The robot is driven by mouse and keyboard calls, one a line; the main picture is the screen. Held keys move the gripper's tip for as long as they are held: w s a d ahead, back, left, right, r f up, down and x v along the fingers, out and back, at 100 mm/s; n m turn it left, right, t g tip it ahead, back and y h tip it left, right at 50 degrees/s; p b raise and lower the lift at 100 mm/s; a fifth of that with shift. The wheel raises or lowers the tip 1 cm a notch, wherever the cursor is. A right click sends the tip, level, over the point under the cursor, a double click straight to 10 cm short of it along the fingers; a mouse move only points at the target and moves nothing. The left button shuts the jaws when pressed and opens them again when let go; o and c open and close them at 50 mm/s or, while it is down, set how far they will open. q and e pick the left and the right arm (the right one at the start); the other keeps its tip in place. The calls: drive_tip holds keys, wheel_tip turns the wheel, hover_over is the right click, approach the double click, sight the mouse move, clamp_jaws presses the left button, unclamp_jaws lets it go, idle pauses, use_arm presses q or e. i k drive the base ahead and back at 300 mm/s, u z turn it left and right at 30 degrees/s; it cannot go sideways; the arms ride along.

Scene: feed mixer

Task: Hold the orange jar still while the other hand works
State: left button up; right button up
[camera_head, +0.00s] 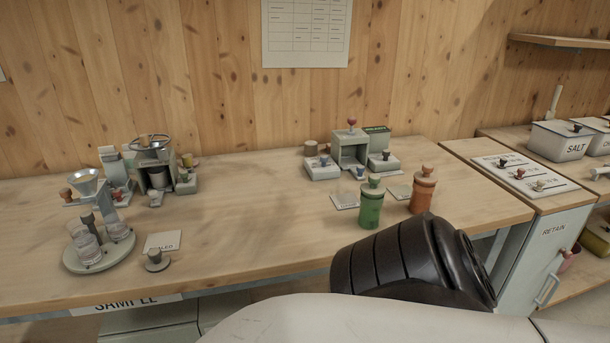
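The orange jar (422,192) stands upright on the right part of the wooden bench, with a brown knobbed lid on top. A green jar (370,205) with a similar lid stands just to its left, a little nearer me. Nothing is touching the orange jar that I can see. A large black and white arm part of mine fills the lower right, in front of both jars. Neither of my grippers shows in this view.
A device with a funnel and clear jars (95,235) stands at the left, and a wheeled machine (153,165) behind it. A grey box unit (350,150) stands behind the jars. The bench middle (250,210) is clear. A panel with small knobs (524,172) lies at the right.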

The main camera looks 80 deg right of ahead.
sight(421, 196)
drive_tip(key=u, duration=0.1)
drive_tip(key=k, duration=1.5)
drive_tip(key=z, duration=1.35)
